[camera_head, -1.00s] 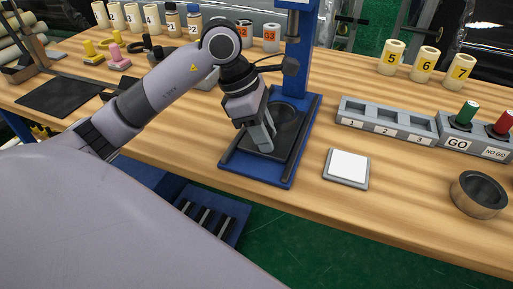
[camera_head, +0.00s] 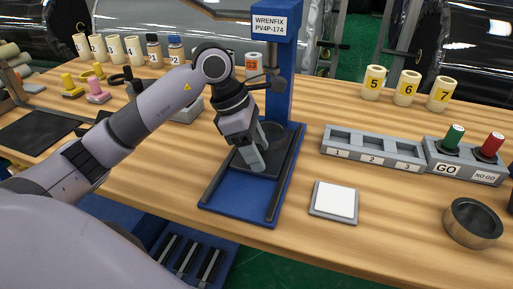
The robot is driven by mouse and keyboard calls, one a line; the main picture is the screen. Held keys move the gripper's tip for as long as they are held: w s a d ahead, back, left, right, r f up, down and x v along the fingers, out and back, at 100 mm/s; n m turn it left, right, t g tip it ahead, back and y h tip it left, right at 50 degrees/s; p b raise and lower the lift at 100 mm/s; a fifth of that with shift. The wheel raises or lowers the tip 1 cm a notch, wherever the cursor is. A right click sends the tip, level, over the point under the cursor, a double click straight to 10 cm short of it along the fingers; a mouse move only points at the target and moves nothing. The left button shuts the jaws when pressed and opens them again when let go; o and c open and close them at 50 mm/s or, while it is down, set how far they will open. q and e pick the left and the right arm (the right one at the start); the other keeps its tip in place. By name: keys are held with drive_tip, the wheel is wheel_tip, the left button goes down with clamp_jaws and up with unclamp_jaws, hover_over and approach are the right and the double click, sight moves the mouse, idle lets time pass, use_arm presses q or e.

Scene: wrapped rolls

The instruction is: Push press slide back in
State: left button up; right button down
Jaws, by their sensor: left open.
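The blue press (camera_head: 279,95) stands upright on the bench, labelled WRENFIX PV4P-174. Its dark slide (camera_head: 277,167) sits between the rails on the blue base (camera_head: 238,197), with bare base showing in front of it. A round dark cup (camera_head: 273,133) sits on the slide, partly hidden behind my gripper. My left gripper (camera_head: 258,168) points down at the slide's front part, its fingertips at or close to the surface; I cannot tell whether they touch. It holds nothing visible. My right gripper is not in view.
A white pad (camera_head: 334,199) lies right of the press. Behind it are a numbered tray (camera_head: 372,149) and a GO/NO GO block (camera_head: 463,160). A metal ring (camera_head: 472,222) is at the right. Numbered rolls (camera_head: 406,88) stand behind. Bench around the pad is clear.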

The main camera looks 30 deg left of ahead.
use_arm(q)
drive_tip(key=v, duration=0.7)
idle(0.6)
